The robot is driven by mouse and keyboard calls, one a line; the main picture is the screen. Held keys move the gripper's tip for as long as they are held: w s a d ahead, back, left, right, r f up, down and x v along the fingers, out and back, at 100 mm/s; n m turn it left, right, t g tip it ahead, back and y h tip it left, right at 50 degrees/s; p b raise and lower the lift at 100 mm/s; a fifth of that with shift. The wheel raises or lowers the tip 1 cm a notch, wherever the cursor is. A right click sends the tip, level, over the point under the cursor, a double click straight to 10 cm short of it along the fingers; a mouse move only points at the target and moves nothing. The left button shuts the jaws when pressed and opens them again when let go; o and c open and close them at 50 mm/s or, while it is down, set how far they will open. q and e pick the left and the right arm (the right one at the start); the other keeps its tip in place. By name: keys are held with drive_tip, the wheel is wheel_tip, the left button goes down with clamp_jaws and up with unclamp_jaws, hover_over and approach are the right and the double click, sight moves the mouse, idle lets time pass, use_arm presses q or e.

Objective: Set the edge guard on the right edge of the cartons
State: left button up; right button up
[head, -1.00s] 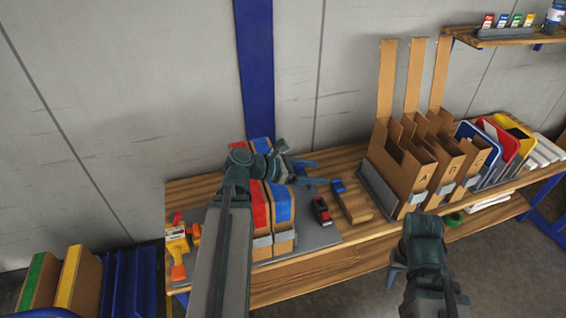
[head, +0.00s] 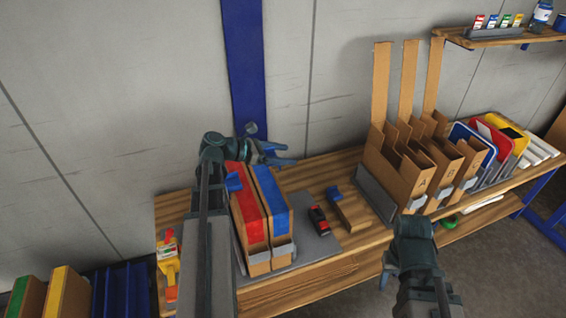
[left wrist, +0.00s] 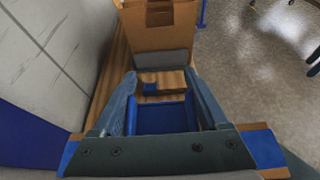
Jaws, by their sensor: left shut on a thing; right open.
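Two tall cartons stand side by side on a grey mat, one with red tape (head: 246,203) and one with blue tape (head: 271,199). A blue piece (head: 234,182) sits at the top left edge of the red-taped carton. My left gripper (head: 284,155) is above the far end of the cartons, its fingers pointing right. It is shut on a blue edge guard (left wrist: 163,117), seen between the fingers in the left wrist view; in the head view the fingers largely hide it. My right gripper (head: 385,273) is open and empty in front of the bench.
On the bench, right of the cartons, are a red-and-black item (head: 319,220) and a wooden block (head: 350,212) with a blue piece (head: 334,193). Tall lettered brown holders (head: 405,180) stand further right. A yellow-and-red tool (head: 168,262) is at the left end.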

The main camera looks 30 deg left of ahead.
use_arm(q)
wheel_tip(320, 180, down, 3)
drive_tip(key=b, duration=0.3)
drive_tip(key=shift+f, duration=0.2)
drive_tip(key=shift+f, duration=0.1)
drive_tip(key=shift+f+b, duration=0.55)
drive_tip(key=shift+b, duration=0.1)
drive_tip(key=o, duration=1.2)
drive_tip(key=shift+o, duration=0.2)
